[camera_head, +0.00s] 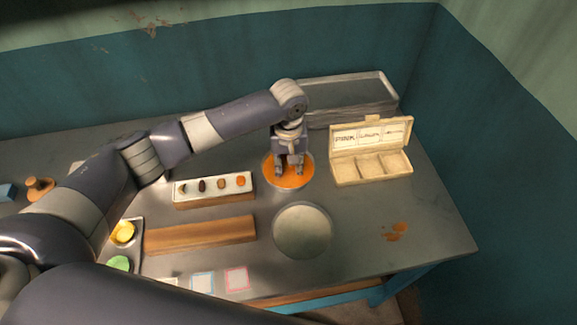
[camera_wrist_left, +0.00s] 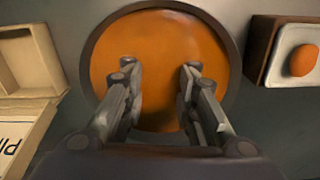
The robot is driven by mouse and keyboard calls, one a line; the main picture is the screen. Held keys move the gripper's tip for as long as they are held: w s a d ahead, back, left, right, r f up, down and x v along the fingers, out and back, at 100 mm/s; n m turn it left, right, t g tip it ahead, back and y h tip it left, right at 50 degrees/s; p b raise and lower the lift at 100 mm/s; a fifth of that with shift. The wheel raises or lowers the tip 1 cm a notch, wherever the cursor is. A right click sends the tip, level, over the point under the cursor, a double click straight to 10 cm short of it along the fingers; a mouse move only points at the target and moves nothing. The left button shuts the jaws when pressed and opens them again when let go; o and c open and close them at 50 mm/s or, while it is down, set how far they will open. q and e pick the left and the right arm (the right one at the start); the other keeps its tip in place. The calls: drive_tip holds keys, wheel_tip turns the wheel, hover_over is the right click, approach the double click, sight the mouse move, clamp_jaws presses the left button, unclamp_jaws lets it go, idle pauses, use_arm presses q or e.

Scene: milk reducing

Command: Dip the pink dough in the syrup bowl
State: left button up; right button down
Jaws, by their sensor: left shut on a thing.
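The syrup bowl (camera_head: 305,180) is round and full of orange syrup, near the middle of the table; it also fills the middle of the left wrist view (camera_wrist_left: 160,45). My left gripper (camera_head: 289,173) points down into the bowl. Its fingers (camera_wrist_left: 160,85) stand a gap apart, shut on the pink dough, with the tips at or in the syrup. The dough itself cannot be made out against the orange, and no pink shows. My right gripper is out of view.
A cream box with an open lid (camera_head: 370,166) stands right of the bowl. A topping tray (camera_head: 213,188) is left. A round plate (camera_head: 303,231) lies in front. Yellow dough (camera_head: 123,232) and green dough (camera_head: 118,263) sit front left. A grey stack (camera_head: 348,98) is behind.

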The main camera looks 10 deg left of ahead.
use_arm(q)
drive_tip(key=shift+p, duration=0.45)
idle(0.8)
drive_tip(key=shift+r, duration=0.1)
idle(0.9)
drive_tip(key=shift+r+p, duration=0.35)
drive_tip(key=shift+p, duration=0.15)
drive_tip(key=shift+r+p, duration=3.3)
drive_tip(key=shift+p, duration=0.7)
drive_tip(key=shift+r, duration=0.1)
wheel_tip(320, 180, up, 4)
drive_tip(key=p, duration=0.3)
